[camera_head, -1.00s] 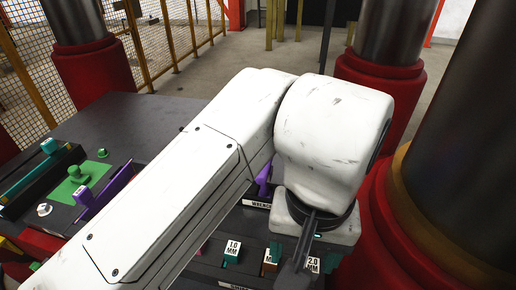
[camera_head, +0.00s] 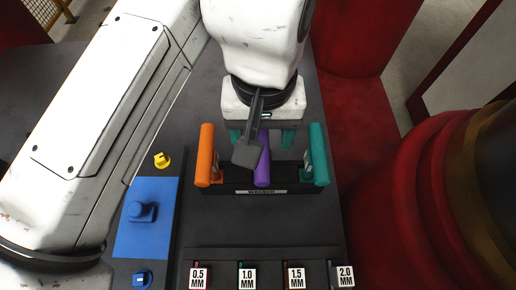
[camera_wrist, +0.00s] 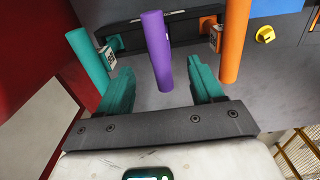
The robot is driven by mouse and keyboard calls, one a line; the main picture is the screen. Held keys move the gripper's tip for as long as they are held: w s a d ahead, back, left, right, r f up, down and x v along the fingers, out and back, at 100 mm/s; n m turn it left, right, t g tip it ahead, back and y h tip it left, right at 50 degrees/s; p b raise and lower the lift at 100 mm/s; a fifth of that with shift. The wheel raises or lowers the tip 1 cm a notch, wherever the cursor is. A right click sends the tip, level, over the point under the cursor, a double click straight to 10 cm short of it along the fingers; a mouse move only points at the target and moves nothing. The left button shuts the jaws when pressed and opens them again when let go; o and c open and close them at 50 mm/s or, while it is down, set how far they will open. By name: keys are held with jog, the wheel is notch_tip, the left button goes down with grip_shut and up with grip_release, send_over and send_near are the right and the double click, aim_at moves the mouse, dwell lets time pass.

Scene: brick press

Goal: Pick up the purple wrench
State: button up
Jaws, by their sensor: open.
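The purple wrench (camera_head: 264,168) stands in the middle of a dark rack labelled for wrenches (camera_head: 240,191), between an orange wrench (camera_head: 206,155) and a teal wrench (camera_head: 318,155). My gripper (camera_head: 261,137) is over the rack, partly hidden by a dark bracket on my wrist. In the wrist view, my gripper (camera_wrist: 158,88) is open, with its teal fingers on either side of the purple wrench (camera_wrist: 156,50). A gap shows between each finger and the purple handle. The orange (camera_wrist: 232,47) and teal (camera_wrist: 87,60) wrenches lie outside the fingers.
A row of labelled slots, 0.5 to 2.0 MM (camera_head: 247,278), is at the table's front. A blue plate with a knob (camera_head: 143,211) and a yellow knob (camera_head: 162,160) are at left. Red column bases (camera_head: 362,125) stand close at right.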

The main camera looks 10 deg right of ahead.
aim_at(262, 158)
notch_tip(262, 158, down, 4)
jog(key=shift+r+b, duration=0.25)
jog(key=shift+b, duration=0.1)
notch_tip(262, 158, down, 5)
jog(key=b, duration=0.5)
jog(key=shift+w+d, duration=0.1)
jog(key=shift+w, duration=0.05)
grip_shut()
